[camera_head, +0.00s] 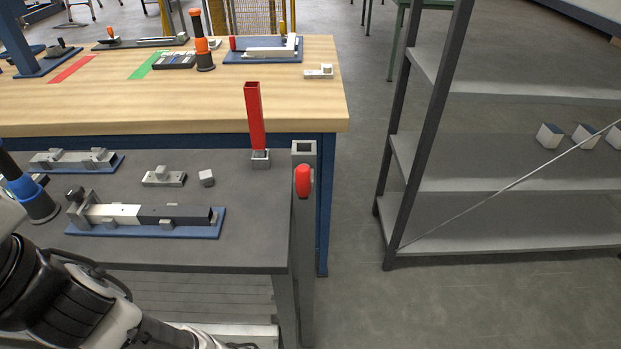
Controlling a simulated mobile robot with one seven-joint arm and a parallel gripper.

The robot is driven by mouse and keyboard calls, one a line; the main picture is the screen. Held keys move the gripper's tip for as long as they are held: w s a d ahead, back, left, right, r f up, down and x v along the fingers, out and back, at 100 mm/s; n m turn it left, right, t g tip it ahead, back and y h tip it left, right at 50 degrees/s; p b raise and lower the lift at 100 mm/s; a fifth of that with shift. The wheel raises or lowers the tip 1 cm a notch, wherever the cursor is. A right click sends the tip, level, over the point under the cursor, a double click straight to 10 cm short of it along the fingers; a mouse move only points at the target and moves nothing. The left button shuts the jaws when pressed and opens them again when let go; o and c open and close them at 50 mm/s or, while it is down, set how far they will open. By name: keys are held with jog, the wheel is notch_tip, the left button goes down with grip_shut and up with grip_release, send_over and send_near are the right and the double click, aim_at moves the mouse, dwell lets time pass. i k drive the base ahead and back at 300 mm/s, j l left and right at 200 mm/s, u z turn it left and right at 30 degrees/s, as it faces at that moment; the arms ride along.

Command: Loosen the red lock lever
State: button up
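A short, rounded red lever (303,181) sits on the front face of a grey square post (303,235) at the right end of the grey bench. A taller red bar (254,115) stands upright in a small grey block (260,158) just left of the post. I cannot tell for certain which red part is the lock lever; the rounded one is fixed to the post. My arm crosses the lower left corner, well left of and below both red parts. My gripper is outside the picture.
The grey bench (240,240) carries a blue fixture plate (218,222) with a clamped bar, small metal blocks, and a blue-black cylinder (36,200). A wooden-topped table (210,105) stands behind. A grey shelf rack (500,172) is right, with open floor (350,290) between.

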aim_at(303, 172)
jog(key=k+l, duration=0.1)
jog(key=l, duration=0.35)
jog(key=k+l, duration=0.15)
jog(key=l, duration=0.25)
jog(key=k+l, duration=0.1)
jog(key=l, duration=0.35)
jog(key=u, duration=0.05)
